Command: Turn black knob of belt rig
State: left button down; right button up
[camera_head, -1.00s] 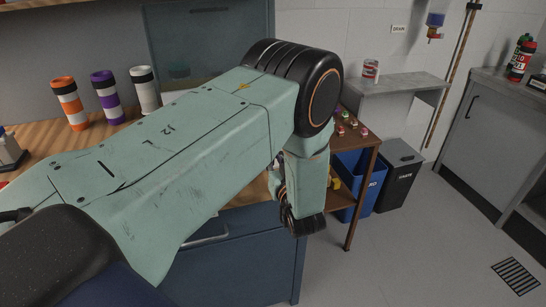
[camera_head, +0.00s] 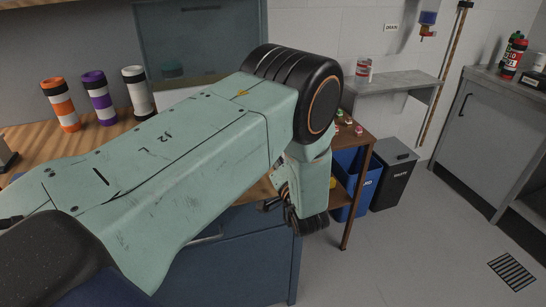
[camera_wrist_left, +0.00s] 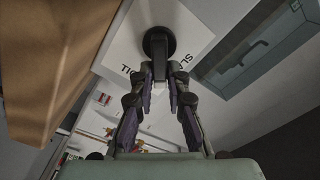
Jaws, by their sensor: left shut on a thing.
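The black knob (camera_wrist_left: 159,45) shows in the left wrist view, a round disc with a bar across it, on a white panel (camera_wrist_left: 118,42) with partly covered black lettering on both sides. My left gripper (camera_wrist_left: 160,72) has its two fingers on either side of the knob's bar and is shut on it. In the head view my left arm stretches across the middle, and its gripper (camera_head: 272,205) is only partly seen beside the wrist. The belt rig and knob cannot be made out there. My right gripper is not in view.
Orange (camera_head: 60,104), purple (camera_head: 99,98) and white (camera_head: 138,92) banded bottles stand on the wooden bench at left. A blue bin (camera_head: 352,183) and a dark bin (camera_head: 394,176) stand past the bench. The floor at right is clear.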

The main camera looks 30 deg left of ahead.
pick_arm(q)
jog(key=m, duration=0.2)
jog(key=f+m, duration=0.1)
jog(key=m, duration=0.1)
jog(key=shift+w+b, duration=0.15)
jog(key=shift+b, duration=0.15)
jog(key=shift+f+m, duration=0.2)
jog(key=shift+m, duration=1.4)
jog(key=c, duration=1.3)
grip_release()
jog(key=shift+f, duration=0.1)
jog(key=shift+d, duration=0.2)
